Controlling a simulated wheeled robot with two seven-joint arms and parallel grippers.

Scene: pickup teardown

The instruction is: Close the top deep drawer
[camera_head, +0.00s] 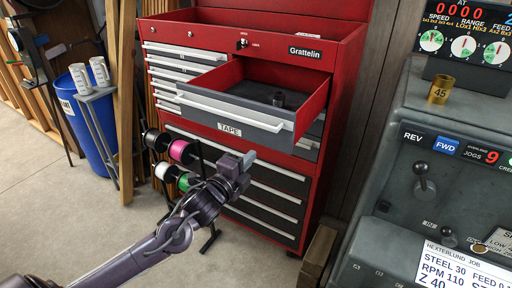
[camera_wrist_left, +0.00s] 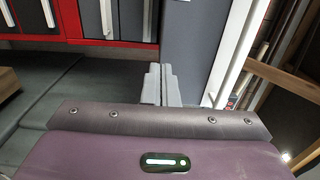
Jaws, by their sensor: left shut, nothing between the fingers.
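The top deep drawer (camera_head: 240,101) stands pulled out from the red tool chest (camera_head: 338,70). It has a grey front with a long pale handle and a TAPE label, and a small dark object (camera_head: 279,98) lies inside. My left gripper (camera_head: 247,160) is shut and empty, in front of and below the drawer front in the head view. In the left wrist view its closed fingers (camera_wrist_left: 162,85) are next to a grey panel with a pale strip, apparently the drawer front; whether they touch it cannot be told. My right gripper is not in view.
Wire spools (camera_head: 180,151) on a stand are left of my left gripper. A blue bin (camera_head: 88,120) and a stool with white cups (camera_head: 100,72) stand at the left. A grey machine (camera_head: 440,130) fills the right side. Floor is clear at front left.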

